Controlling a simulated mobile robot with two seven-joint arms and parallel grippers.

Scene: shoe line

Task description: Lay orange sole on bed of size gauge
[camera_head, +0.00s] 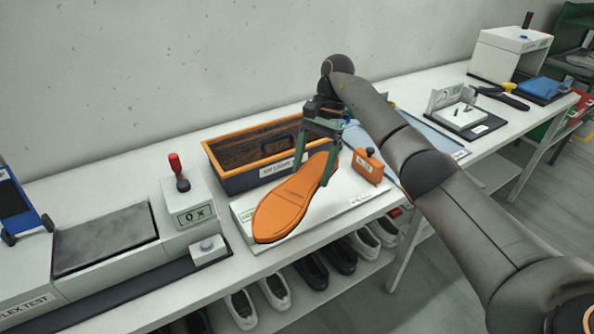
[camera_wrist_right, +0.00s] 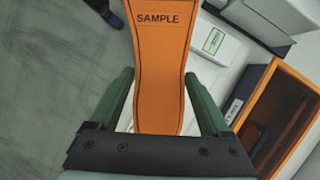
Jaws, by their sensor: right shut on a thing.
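The orange sole (camera_head: 290,200) is held over the size gauge, its rounded end toward the near left. In the right wrist view the sole (camera_wrist_right: 160,75) lies between the fingers, with the word SAMPLE on it. My right gripper (camera_head: 313,173) is shut on the sole across its narrower part. The size gauge has a white bed (camera_head: 345,203) and an orange block (camera_head: 368,166) at its right. The sole hides much of the bed; I cannot tell whether they touch. A corner of the gauge with a green label shows in the right wrist view (camera_wrist_right: 213,42). My left gripper is out of view.
An orange-rimmed bin (camera_head: 228,183) stands just behind the gauge. A box with a red-knobbed lever (camera_head: 187,206) and a dark-topped tester (camera_head: 105,237) are at the left. Several shoes sit on the shelf below. A white fixture (camera_head: 459,117) stands farther right.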

